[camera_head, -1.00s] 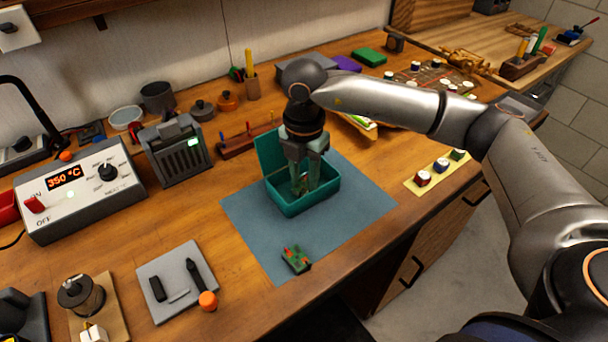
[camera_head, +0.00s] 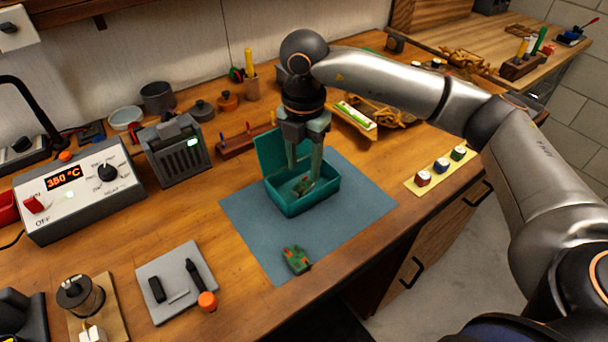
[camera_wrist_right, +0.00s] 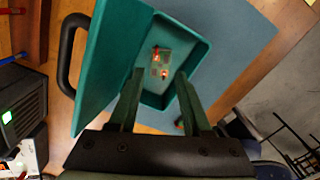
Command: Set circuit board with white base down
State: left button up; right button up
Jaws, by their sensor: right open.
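A small circuit board (camera_head: 302,186) lies on the floor of the open teal box (camera_head: 326,198). Its parts glint red in the right wrist view (camera_wrist_right: 161,63); I cannot make out a white base. My right gripper (camera_head: 304,171) points down over the box, its fingers open and apart, with the board below and between them. The gripper (camera_wrist_right: 160,76) looks empty in the wrist view. A second green board with red parts (camera_head: 296,260) lies on the blue mat in front of the box. My left gripper is not in view.
The teal box stands on the blue mat (camera_head: 246,222), its lid (camera_head: 270,152) raised at the back left. A grey tray (camera_head: 165,302) with small tools lies left of the mat. A yellow strip with several round pieces (camera_head: 440,170) lies to the right.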

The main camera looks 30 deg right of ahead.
aim_at(304, 184)
notch_tip(304, 184, up, 8)
jog(key=shift+f, duration=0.1)
dwell(1.2)
